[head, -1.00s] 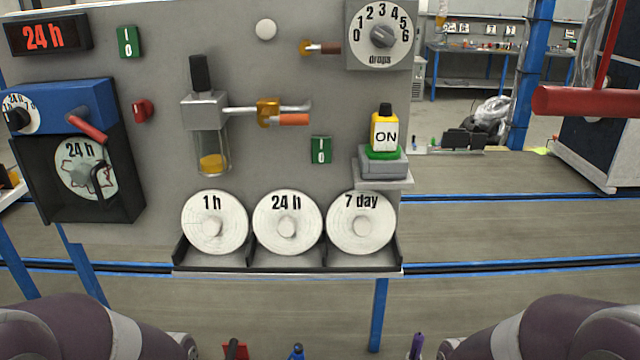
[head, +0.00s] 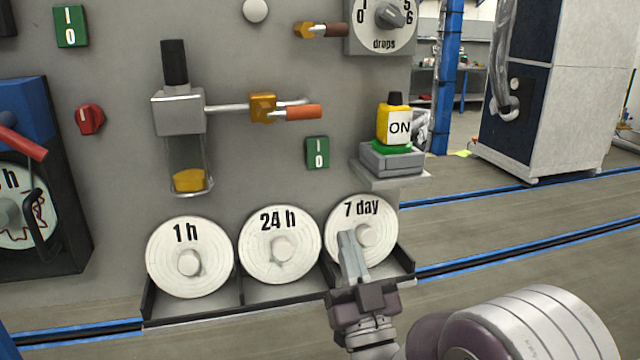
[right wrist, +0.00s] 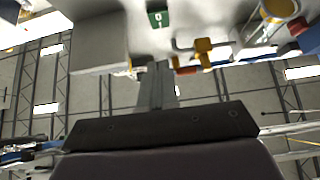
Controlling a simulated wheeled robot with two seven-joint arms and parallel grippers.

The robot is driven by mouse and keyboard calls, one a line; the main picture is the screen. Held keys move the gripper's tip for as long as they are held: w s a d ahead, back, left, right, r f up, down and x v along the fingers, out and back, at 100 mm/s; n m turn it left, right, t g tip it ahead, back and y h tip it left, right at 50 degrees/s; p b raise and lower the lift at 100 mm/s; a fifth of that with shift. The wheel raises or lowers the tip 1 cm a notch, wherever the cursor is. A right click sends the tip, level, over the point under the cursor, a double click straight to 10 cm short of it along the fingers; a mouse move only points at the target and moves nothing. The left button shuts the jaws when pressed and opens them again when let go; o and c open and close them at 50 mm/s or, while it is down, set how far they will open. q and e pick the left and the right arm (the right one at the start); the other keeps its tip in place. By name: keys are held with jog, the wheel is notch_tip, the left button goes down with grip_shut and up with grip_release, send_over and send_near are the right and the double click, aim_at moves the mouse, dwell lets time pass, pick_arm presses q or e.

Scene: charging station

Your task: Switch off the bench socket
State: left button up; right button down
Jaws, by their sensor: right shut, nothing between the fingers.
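A green switch (head: 317,153) marked I and O is on the grey panel, left of the grey base (head: 391,161) that bears the yellow bottle labelled ON. It also shows in the right wrist view (right wrist: 158,17), turned over, beyond my fingertips. A second green I/O switch (head: 71,26) is at the panel's upper left. I cannot tell which way either is set. My right gripper (head: 347,236) is shut and empty, pointing up in front of the 7 day disc (head: 378,220), below the nearer green switch and apart from it. My left gripper is out of view.
A tray (head: 243,300) holds the 1 h (head: 215,236), 24 h (head: 279,222) and 7 day discs. An orange-handled valve (head: 303,112) and a glass oiler (head: 188,150) stick out of the panel. A red knob (head: 89,119) is at left. The floor at right is clear.

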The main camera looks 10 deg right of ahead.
jog(key=shift+w+a, duration=0.1)
jog(key=shift+a, duration=0.1)
jog(key=p, duration=0.3)
send_near(319, 162)
notch_tip(319, 162, up, 4)
jog(key=shift+w+a+f+p, duration=0.15)
jog(key=shift+w+p, duration=0.1)
jog(key=shift+w, duration=0.9)
jog(key=shift+w+d+f+p, duration=0.15)
jog(key=shift+w+p, duration=0.1)
jog(key=shift+w, duration=0.9)
jog(key=shift+a, duration=0.1)
